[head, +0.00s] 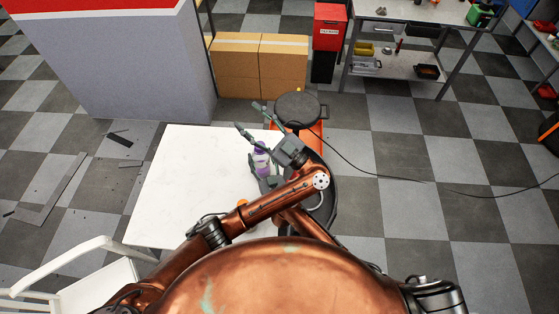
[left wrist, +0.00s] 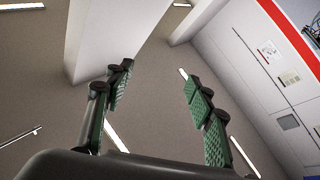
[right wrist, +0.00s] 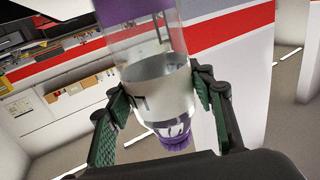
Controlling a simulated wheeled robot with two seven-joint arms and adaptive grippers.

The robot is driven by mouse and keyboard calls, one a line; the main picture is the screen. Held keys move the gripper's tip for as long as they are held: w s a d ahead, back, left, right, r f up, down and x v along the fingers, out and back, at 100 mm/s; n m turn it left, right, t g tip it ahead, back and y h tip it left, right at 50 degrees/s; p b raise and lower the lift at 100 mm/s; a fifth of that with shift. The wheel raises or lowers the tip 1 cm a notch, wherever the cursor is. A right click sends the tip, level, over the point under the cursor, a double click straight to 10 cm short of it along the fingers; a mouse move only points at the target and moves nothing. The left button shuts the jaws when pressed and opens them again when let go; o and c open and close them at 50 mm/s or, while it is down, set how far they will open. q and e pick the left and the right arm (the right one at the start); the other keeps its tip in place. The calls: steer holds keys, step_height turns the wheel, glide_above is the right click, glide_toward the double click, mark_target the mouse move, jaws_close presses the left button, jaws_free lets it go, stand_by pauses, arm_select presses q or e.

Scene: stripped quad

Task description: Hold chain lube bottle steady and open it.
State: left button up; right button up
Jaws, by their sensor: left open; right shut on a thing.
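The chain lube bottle (head: 261,160) is a clear and purple bottle with a white label, over the right part of the white table in the head view. In the right wrist view, the bottle (right wrist: 160,95) stands between the fingers, with purple parts at both its ends. My right gripper (right wrist: 160,112) is shut on the bottle's body; in the head view it is partly hidden by my left arm. My left gripper (head: 249,117) is open and empty, beyond the bottle and apart from it. In the left wrist view, nothing is between the fingers of my left gripper (left wrist: 158,88).
The white table (head: 175,185) is mostly clear to the left. A black round-topped object (head: 298,107) with orange below stands just past its right edge. Cardboard boxes (head: 235,65) and a grey partition (head: 130,70) stand behind. A white chair (head: 70,265) is at lower left.

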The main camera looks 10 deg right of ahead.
arm_select(q)
steer(key=s+d+f+m+g+h, duration=0.15)
steer(key=d+f+m+h, duration=0.3)
steer(key=f, duration=0.45)
steer(key=s+d+f+m+g+h, duration=0.1)
steer(key=s+d+f+m+h, duration=0.3)
steer(key=f, duration=0.5)
steer(key=shift+n+h, duration=0.45)
steer(key=shift+n, duration=0.2)
steer(key=x, duration=1.3)
steer(key=shift+w+r, duration=0.1)
steer(key=shift+c, duration=0.7)
jaws_close()
steer(key=shift+r, duration=0.25)
steer(key=shift+r, duration=0.9)
